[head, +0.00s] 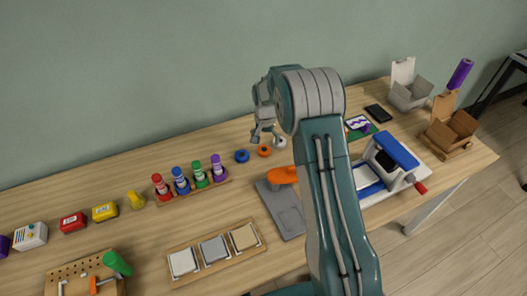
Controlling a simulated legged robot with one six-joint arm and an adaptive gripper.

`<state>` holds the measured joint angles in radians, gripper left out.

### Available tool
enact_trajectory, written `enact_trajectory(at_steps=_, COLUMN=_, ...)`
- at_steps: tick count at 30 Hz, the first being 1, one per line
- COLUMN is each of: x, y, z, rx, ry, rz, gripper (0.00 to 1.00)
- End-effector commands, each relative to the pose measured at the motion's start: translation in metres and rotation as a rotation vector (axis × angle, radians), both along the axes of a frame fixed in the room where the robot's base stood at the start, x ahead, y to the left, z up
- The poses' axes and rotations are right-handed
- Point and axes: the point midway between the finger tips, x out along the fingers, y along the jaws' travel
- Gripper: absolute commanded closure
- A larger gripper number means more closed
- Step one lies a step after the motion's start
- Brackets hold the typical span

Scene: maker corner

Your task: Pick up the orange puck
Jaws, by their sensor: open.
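The orange puck (264,151) lies on the wooden table, between a blue puck (242,156) on its left and a white puck (279,143) on its right. My gripper (262,136) shows just above the orange puck in the picture, with its fingers pointing down. It is open, and I see nothing between its fingers. Part of it is hidden behind my arm. The orange puck is in plain view; I cannot tell the exact height of the fingers over it.
A grey base with an orange part (282,175) sits in front of the pucks. Colored pegs in a wooden rack (220,184) stand to the left. A blue and white machine (396,155) is on the right, beyond my arm. Some bare table lies behind the pegs.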

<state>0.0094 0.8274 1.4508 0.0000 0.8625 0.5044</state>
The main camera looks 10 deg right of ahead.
Motion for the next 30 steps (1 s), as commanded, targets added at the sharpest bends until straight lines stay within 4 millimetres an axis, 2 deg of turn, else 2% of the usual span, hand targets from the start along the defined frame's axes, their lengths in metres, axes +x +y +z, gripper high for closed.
enact_trajectory(at_steps=9, x=0.003, y=0.004, z=-0.045, rx=0.0, ry=0.002, rz=0.0, gripper=0.0)
enact_trajectory(at_steps=16, x=0.004, y=0.004, z=-0.048, rx=0.0, ry=0.0, rz=0.0, gripper=0.0)
enact_trajectory(at_steps=17, x=0.004, y=0.004, z=-0.048, rx=0.0, ry=0.0, rz=0.0, gripper=0.05)
enact_trajectory(at_steps=18, x=0.004, y=0.004, z=-0.048, rx=0.0, ry=0.0, rz=0.0, gripper=0.22)
enact_trajectory(at_steps=20, x=0.004, y=0.004, z=-0.048, rx=0.0, ry=0.0, rz=0.0, gripper=0.49)
enact_trajectory(at_steps=21, x=0.004, y=0.004, z=-0.048, rx=0.0, ry=0.0, rz=0.0, gripper=0.67)
enact_trajectory(at_steps=22, x=0.004, y=0.004, z=-0.048, rx=0.0, ry=0.0, rz=0.0, gripper=0.71)
enact_trajectory(at_steps=30, x=0.004, y=0.004, z=-0.048, rx=0.0, ry=0.001, rz=0.0, gripper=0.72)
